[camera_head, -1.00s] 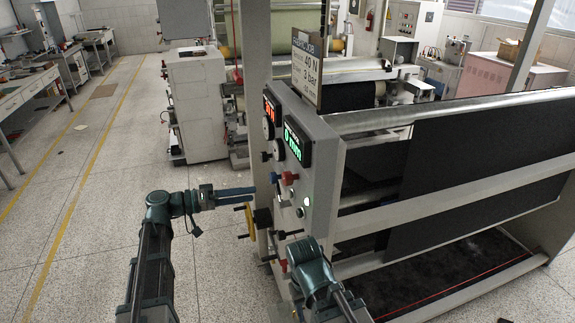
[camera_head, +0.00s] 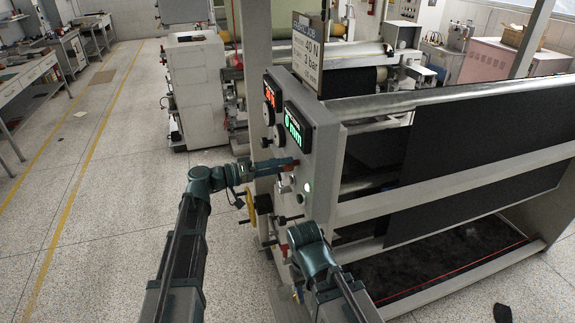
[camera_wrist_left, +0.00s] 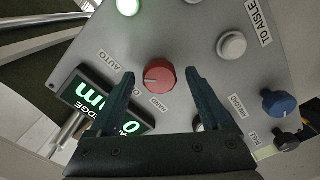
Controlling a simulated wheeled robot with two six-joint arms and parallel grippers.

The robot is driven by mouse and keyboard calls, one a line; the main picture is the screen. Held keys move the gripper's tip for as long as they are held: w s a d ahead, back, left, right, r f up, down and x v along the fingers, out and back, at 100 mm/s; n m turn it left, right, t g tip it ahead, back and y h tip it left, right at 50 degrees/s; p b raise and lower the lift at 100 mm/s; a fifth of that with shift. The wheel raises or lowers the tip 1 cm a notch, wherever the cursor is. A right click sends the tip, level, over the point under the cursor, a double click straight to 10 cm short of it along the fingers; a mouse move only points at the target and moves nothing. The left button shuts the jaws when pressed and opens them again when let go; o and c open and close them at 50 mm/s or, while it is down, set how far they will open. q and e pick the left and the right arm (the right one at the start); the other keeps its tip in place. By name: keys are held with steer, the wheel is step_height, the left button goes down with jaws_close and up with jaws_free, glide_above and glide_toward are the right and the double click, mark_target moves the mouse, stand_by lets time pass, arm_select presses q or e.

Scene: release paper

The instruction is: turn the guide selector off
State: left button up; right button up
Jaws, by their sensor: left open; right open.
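The guide selector, a red round knob (camera_wrist_left: 160,75), sits on the grey control panel with AUTO and HAND labels beside it. A third label between them is partly covered by a finger. Its pale pointer mark points left in the left wrist view. My left gripper (camera_wrist_left: 161,78) is open, with one finger on each side of the knob; I cannot tell whether either finger touches it. In the head view my left gripper (camera_head: 278,166) reaches the panel below the green display. My right gripper (camera_head: 303,240) is low before the machine, its fingers mostly hidden.
Around the selector are a lit lamp (camera_wrist_left: 128,6), a white button (camera_wrist_left: 232,45), a blue knob (camera_wrist_left: 279,103), a black knob (camera_wrist_left: 290,139) and the green display (camera_wrist_left: 98,100). A yellow handwheel (camera_head: 251,206) sits below my left gripper. Floor at the left is open.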

arm_select(q)
steer(key=shift+x, duration=1.1)
steer(key=shift+c, duration=0.4)
jaws_close()
steer(key=shift+n, duration=0.3)
steer(key=n, duration=0.3)
steer(key=shift+n, duration=2.5)
